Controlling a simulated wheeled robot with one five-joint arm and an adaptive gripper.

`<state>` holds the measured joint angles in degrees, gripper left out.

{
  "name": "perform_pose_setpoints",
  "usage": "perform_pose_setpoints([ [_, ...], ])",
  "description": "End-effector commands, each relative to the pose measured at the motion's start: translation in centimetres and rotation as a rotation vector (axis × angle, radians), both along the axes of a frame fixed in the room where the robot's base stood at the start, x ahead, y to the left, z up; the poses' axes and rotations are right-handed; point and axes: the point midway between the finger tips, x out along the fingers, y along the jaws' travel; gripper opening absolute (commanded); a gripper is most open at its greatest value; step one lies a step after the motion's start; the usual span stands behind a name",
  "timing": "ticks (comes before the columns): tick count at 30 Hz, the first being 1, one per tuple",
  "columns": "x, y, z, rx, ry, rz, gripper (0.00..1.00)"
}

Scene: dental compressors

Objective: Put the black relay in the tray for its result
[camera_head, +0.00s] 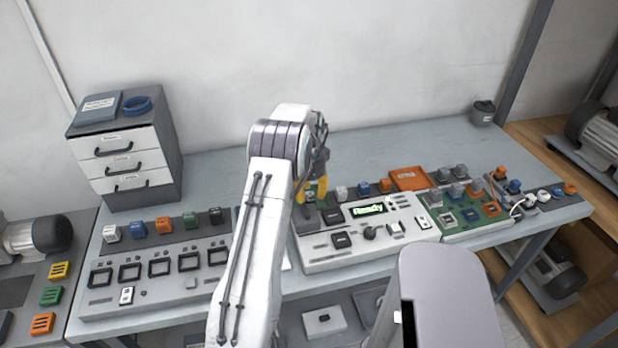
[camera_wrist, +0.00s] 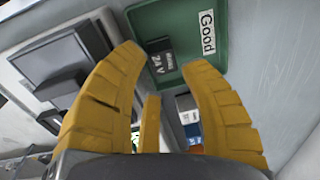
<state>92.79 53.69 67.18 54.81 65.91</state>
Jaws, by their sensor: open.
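A black relay (camera_wrist: 161,62) marked 24 V lies in the green tray labelled Good (camera_wrist: 207,62) in the wrist view. It is at the tray's near left part, just beyond my fingertips, and I see no finger touching it. My gripper (camera_wrist: 168,58) is open, with its yellow fingers spread and nothing between them. In the head view my gripper (camera_head: 316,190) is behind the tester (camera_head: 345,258), whose green display (camera_head: 368,209) reads Ready. My arm and gripper hide the green tray and this relay there. An orange tray (camera_head: 408,178) lies to the right, behind the tester.
A row of coloured relays, with a black one (camera_head: 216,215) at its right end, stands left of my arm. A drawer cabinet (camera_head: 127,160) stands at the back left. A green board (camera_head: 470,215) with several modules is on the right. The bench behind the tester is partly clear.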

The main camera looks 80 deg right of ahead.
Motion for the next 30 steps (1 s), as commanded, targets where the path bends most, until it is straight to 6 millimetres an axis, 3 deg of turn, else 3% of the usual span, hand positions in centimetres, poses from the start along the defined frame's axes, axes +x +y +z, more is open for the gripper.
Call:
perform_pose_setpoints([
  [15,0.1,0.4,6.2,-0.003,0.0,0.0,0.4],
  [25,0.3,0.6,7.6,-0.002,0.0,0.004,0.4],
  [28,1.7,0.9,8.2,-0.005,0.001,0.045,0.4],
  [30,4.0,1.6,9.1,-0.012,0.004,0.116,0.4],
])
